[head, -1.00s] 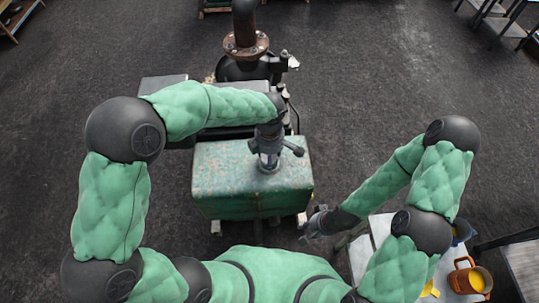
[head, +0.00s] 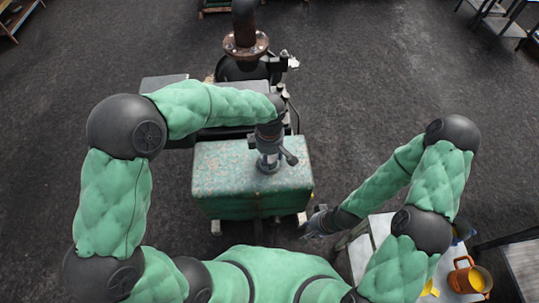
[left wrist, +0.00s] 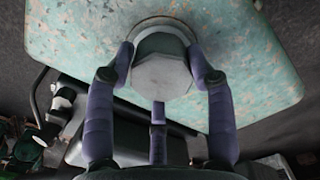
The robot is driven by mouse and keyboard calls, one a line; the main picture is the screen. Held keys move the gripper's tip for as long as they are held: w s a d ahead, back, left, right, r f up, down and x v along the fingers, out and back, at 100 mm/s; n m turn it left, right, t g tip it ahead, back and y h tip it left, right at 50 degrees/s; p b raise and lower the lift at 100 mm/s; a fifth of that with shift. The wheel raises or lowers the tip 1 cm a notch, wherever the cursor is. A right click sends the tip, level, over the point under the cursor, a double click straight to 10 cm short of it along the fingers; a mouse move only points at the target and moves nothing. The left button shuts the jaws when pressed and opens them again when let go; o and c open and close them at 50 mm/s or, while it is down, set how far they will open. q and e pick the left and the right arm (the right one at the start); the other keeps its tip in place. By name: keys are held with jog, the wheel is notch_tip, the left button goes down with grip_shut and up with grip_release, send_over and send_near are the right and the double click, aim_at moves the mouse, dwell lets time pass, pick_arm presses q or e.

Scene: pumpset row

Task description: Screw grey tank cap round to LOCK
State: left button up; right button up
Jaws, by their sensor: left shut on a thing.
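The grey tank cap (left wrist: 160,75) sits on the top face of the worn green tank (head: 225,172). In the left wrist view it has a faceted top and a rounded collar beneath. My left gripper (head: 268,165) points down onto the cap, and its fingers (left wrist: 161,80) are shut around the cap's sides. In the head view the gripper mostly hides the cap. No LOCK mark can be made out. My right gripper (head: 312,226) hangs low to the right of the tank, clear of it; its fingers are too small and dark to read.
A dark pump with a rusty flanged pipe (head: 245,45) stands behind the tank. A light table (head: 382,228) at the lower right holds an orange mug (head: 466,277) and a yellow item (head: 430,290). Bare dark floor lies left and right of the pump set.

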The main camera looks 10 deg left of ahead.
pick_arm(q)
jog(key=m, duration=0.3)
jog(key=shift+s+f+m, duration=0.25)
jog(key=shift+f+m, duration=0.05)
jog(key=shift+f, duration=0.05)
jog(key=m+p, duration=0.1)
jog(key=m, duration=0.2)
jog(key=o, duration=1.4)
jog(key=shift+w, duration=0.1)
jog(key=shift+w+r, duration=0.1)
jog(key=shift+r, duration=0.15)
